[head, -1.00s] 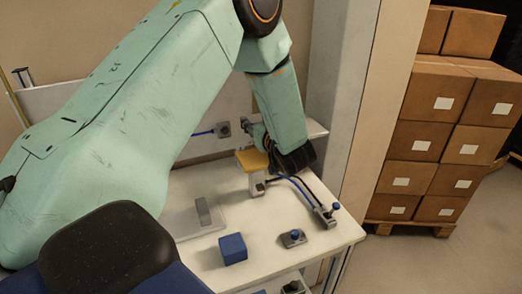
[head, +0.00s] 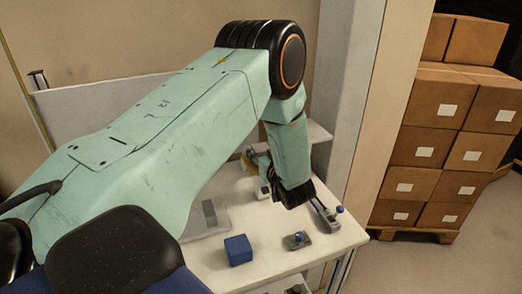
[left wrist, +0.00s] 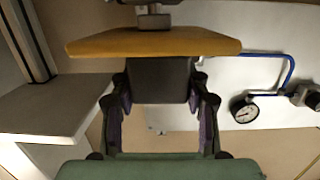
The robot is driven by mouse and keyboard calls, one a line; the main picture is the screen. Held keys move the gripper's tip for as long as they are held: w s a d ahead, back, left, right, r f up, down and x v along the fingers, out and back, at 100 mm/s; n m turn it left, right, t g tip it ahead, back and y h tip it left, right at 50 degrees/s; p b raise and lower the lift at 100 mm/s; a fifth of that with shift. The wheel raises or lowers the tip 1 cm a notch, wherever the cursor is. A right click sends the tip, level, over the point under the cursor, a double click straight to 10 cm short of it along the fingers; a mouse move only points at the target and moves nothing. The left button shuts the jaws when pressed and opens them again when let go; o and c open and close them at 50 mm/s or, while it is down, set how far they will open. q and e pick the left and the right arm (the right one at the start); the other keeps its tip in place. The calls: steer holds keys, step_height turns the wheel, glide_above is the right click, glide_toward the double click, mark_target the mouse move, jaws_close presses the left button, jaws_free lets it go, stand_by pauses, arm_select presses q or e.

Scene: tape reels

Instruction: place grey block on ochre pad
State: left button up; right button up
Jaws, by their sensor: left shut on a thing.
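The ochre pad (left wrist: 150,42) spans the top of the left wrist view, with a grey post joined to its upper side. In the head view the pad (head: 248,165) is a small sliver, mostly hidden behind my left arm. My left gripper (left wrist: 160,88) is shut on the dark grey block (left wrist: 160,72). In the left wrist view the block's upper edge meets the pad's lower edge; I cannot tell whether they touch or only overlap in the picture. The block is hidden in the head view. My right gripper is out of view.
A blue cube (head: 238,250) and a small device with a blue knob (head: 297,241) are on the white table (head: 270,262). A grey plate (head: 206,222) lies left of them. A gauge (left wrist: 243,110) with a blue hose shows in the left wrist view. Stacked boxes (head: 432,145) are at right.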

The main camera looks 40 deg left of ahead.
arm_select(q)
steer(key=shift+a+f, duration=0.1)
steer(key=shift+f, duration=0.15)
steer(key=o, duration=0.9)
steer(key=shift+w, duration=0.1)
steer(key=shift+c, duration=0.2)
steer(key=o, duration=0.4)
steer(key=shift+w, duration=0.2)
steer(key=shift+c, duration=0.2)
steer(key=shift+s, duration=0.1)
steer(key=shift+s+r, duration=0.1)
steer(key=shift+s, duration=0.1)
steer(key=shift+r, duration=0.15)
steer(key=b+v, duration=0.1)
steer(key=v, duration=1.1)
